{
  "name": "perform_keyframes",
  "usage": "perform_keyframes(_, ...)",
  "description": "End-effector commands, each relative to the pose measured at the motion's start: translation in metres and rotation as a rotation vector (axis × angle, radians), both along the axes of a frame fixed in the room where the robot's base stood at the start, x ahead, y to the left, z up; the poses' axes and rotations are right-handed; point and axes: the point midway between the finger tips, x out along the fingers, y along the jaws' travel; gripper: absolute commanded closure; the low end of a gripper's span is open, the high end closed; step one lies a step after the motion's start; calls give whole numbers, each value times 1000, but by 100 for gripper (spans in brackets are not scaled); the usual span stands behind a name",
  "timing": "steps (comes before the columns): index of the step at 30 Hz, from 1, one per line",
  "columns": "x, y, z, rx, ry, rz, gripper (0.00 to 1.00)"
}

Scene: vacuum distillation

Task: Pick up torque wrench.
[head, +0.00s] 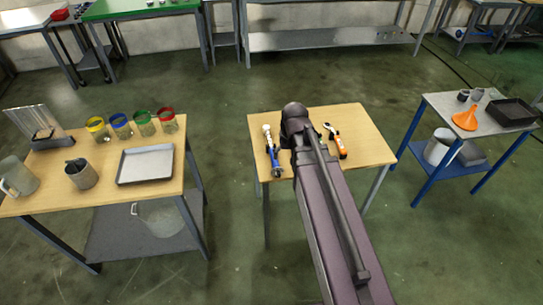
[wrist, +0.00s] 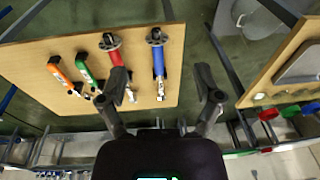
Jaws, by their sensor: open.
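Several hand tools lie side by side on the wooden table (head: 352,122). They are a blue-handled tool (wrist: 158,62), a red-handled one (wrist: 112,60), a green-handled one (wrist: 86,68) and an orange-handled one (wrist: 60,72). I cannot tell for sure which is the torque wrench. In the head view the blue tool (head: 273,158) and the orange tool (head: 337,142) show on either side of my arm, which hides most of the others. My gripper (wrist: 161,72) is open and empty above the table; its left finger overlaps the red tool and the blue tool appears between the fingers.
A table on the left (head: 60,205) holds jars with coloured rims, a metal tray (head: 146,164) and jugs. A blue-legged stand (head: 440,100) on the right carries an orange funnel (head: 465,119) and a black tray (head: 512,112). Open floor separates the tables.

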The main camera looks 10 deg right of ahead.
Motion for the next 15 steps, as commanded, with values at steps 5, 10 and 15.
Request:
perform_keyframes(5, 53, -4, -44, 40, -76, -5, 17)
perform_keyframes(10, 98, -10, -73, 75, -150, -15, 17)
perform_keyframes(15, 135, -16, -94, 103, -214, -24, 17)
